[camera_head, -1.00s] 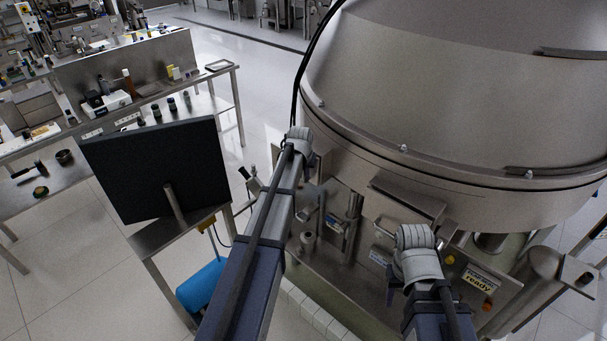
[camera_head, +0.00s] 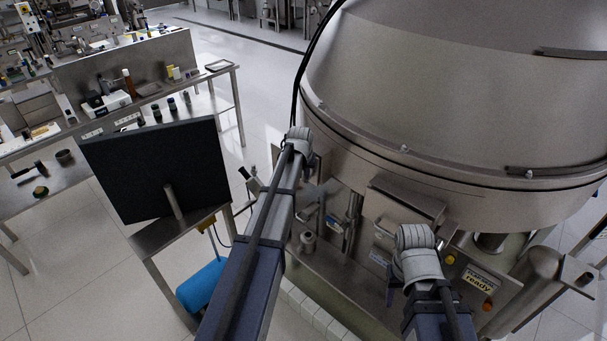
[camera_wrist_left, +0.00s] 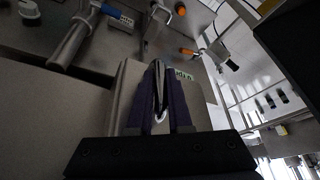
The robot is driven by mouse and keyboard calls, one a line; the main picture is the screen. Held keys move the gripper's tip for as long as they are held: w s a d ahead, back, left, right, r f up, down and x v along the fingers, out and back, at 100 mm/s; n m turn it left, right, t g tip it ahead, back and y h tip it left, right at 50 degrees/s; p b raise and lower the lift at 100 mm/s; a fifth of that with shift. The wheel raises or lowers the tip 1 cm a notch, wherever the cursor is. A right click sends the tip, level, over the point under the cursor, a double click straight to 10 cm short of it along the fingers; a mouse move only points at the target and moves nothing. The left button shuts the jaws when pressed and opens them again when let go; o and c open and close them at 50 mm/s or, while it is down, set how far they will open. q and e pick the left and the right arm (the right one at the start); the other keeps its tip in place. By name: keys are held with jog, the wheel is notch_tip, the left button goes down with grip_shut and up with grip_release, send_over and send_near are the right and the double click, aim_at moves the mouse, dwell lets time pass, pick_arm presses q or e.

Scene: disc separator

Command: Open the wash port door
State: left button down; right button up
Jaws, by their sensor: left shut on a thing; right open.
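The wash port door appears in the left wrist view as a flat steel panel (camera_wrist_left: 130,85) with a pale, partly hidden label (camera_wrist_left: 184,75). My left gripper (camera_wrist_left: 160,70) has its dark fingers closed together over a slim bright metal handle (camera_wrist_left: 162,114) in front of that panel. In the head view, my left arm covers most of this grip, and how far the door stands open cannot be told. My right gripper (camera_head: 384,275) is open and empty in front of the machine's lower front, partly hidden by its own wrist.
The big steel separator bowl (camera_head: 470,90) overhangs the work area. Valves with orange grips (camera_wrist_left: 188,52) and a blue-handled valve (camera_wrist_left: 117,14) are close to my left gripper. A black monitor (camera_head: 155,168) stands left of my left arm. A "ready" sign (camera_head: 478,278) is at right.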

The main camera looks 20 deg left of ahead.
pick_arm(q)
jog(key=shift+s, duration=0.1)
jog(key=s+a+m+g+h, duration=0.2)
jog(key=a+m+h, duration=0.2)
jog(key=a+m, duration=1)
jog(key=shift+s+a+h, duration=0.35)
jog(key=shift+a+h, duration=0.05)
jog(key=shift+a, duration=1.4)
jog(key=c, duration=1.1)
grip_release()
